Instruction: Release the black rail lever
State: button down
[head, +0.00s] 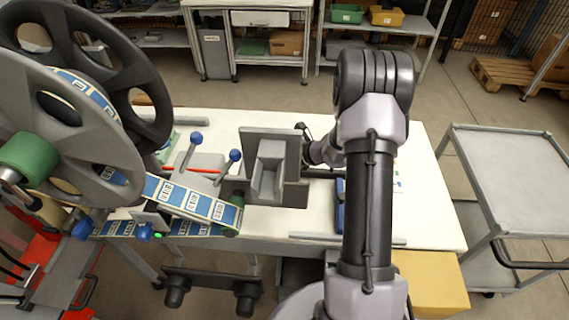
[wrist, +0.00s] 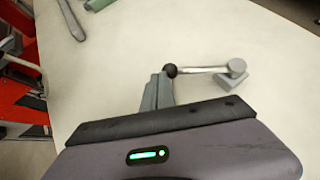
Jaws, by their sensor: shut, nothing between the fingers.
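The black rail lever shows in the wrist view as a round black knob (wrist: 170,70) on a silver rod (wrist: 203,70). The rod runs right to a small grey base (wrist: 234,73) on the white table. My gripper (wrist: 161,80) is shut and empty, its grey fingers pointing at the knob. The fingertips are right beside the knob; whether they touch it I cannot tell. In the head view my arm hides the fingers, and I cannot make out the black lever there.
In the head view, a grey block fixture (head: 268,180) stands on the white table (head: 425,190), left of my arm. Two blue-knobbed levers (head: 234,156) and large reels (head: 60,140) with blue tape are further left. A grey cart (head: 520,175) stands at the right.

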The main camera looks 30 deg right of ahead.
jog(key=shift+w+a, duration=0.35)
jog(key=shift+w, duration=0.35)
jog(key=shift+w+a, duration=0.35)
jog(key=shift+w, duration=0.3)
jog(key=shift+w+a+b, duration=0.15)
jog(key=shift+w+b, duration=0.15)
jog(key=shift+w, duration=0.4)
